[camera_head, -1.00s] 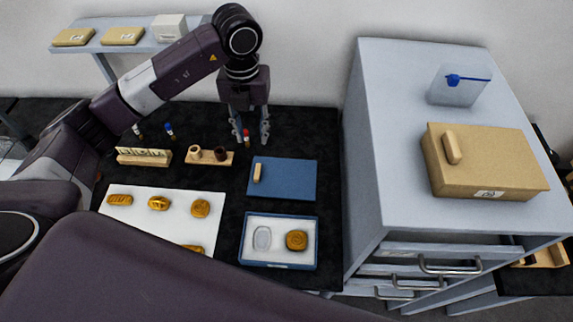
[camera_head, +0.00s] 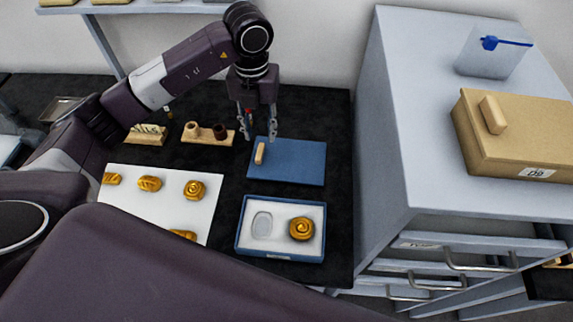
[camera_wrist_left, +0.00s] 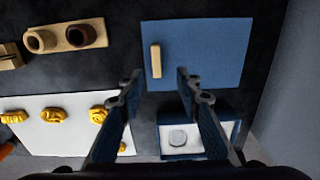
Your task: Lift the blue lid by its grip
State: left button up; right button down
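The blue lid (camera_head: 295,164) lies flat on the black table, behind the blue box. Its light wooden grip (camera_head: 260,153) is a small bar near the lid's left edge. In the left wrist view the lid (camera_wrist_left: 210,55) is at upper centre and its grip (camera_wrist_left: 156,60) stands upright in the picture. My left gripper (camera_head: 259,138) is open and empty, above the lid's left end. In the left wrist view its fingers (camera_wrist_left: 156,76) spread to either side of the grip, apart from it. My right gripper is not in view.
The open blue box (camera_head: 240,240) holds one gilt piece and an empty oval recess. A white sheet (camera_head: 140,203) with several gilt pieces lies left. A wooden holder (camera_head: 208,140) stands behind the sheet. A grey cabinet (camera_head: 385,150) rises close on the right.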

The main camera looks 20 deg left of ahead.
aim_at(260, 151)
pick_arm(q)
jog(key=f+p, duration=0.1)
jog(key=f, duration=0.1)
jog(key=f+p, duration=0.1)
jog(key=f, duration=0.1)
jog(key=f+p, duration=0.1)
jog(key=f, duration=0.2)
jog(key=shift+a, duration=0.35)
jog(key=shift+f, duration=0.35)
jog(key=shift+c, duration=0.7)
grip_shut()
